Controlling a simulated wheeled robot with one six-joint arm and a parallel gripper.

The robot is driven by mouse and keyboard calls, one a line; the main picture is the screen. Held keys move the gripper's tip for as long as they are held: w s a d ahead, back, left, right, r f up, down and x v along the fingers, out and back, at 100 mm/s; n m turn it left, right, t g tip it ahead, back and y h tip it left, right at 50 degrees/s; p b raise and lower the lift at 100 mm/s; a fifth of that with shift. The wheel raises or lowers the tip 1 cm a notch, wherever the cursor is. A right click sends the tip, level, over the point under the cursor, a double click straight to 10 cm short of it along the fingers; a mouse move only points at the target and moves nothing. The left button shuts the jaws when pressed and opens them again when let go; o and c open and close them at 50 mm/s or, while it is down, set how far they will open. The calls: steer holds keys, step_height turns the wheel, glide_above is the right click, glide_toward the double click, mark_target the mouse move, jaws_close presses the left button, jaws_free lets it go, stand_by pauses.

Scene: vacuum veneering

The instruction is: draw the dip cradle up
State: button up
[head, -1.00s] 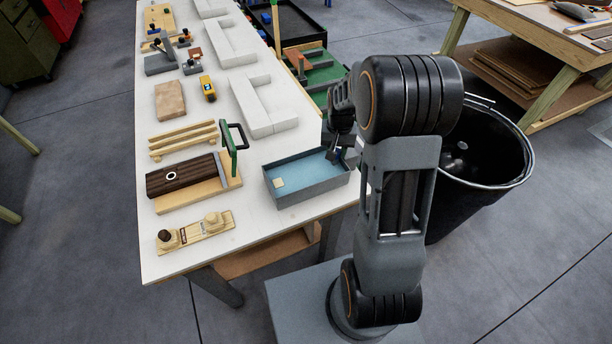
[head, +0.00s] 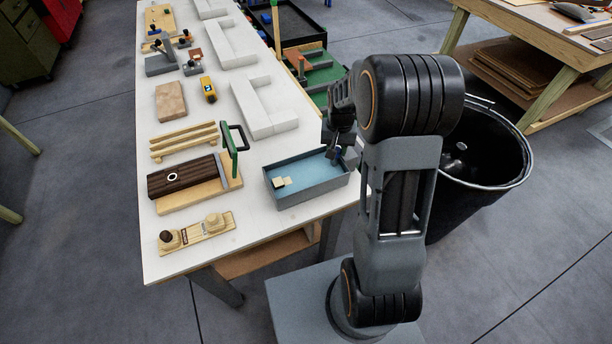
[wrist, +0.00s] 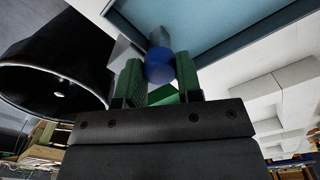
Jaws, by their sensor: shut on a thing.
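My gripper (wrist: 158,75) is shut on a round blue knob (wrist: 160,64), with one green-padded finger on each side of it. A grey part shows just beyond the knob. I take the knob to be the dip cradle's grip, but most of the cradle is hidden. In the head view my gripper (head: 337,153) is at the right end of the grey tray (head: 304,193) of blue liquid, partly covered by my arm. Two small cream pieces (head: 282,182) show at the tray's left end, side by side or overlapping.
A dark veneered board with a green clamp (head: 229,150) lies left of the tray. White L-shaped blocks (head: 262,110) stand behind it. A black bin (head: 485,160) stands on the floor to the right. The white tabletop in front of the tray is clear.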

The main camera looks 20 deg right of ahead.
steer(key=shift+r+p, duration=0.9)
steer(key=shift+r, duration=0.5)
steer(key=o, duration=0.9)
steer(key=shift+o, duration=0.2)
step_height(320, 180, up, 7)
steer(key=p, duration=0.5)
steer(key=s+a+r+n+t+b, duration=0.1)
steer(key=s+a+r, duration=0.3)
steer(key=s, duration=0.4)
steer(key=s+a+r+n+t+b, duration=0.1)
steer(key=s+a+r+n+t, duration=0.2)
steer(key=s+a+r, duration=0.2)
steer(key=s+r, duration=0.1)
steer(key=s, duration=0.2)
steer(key=shift+s+a+r+t+b, duration=0.2)
steer(key=shift+a+t+b, duration=0.1)
steer(key=shift+t, duration=0.1)
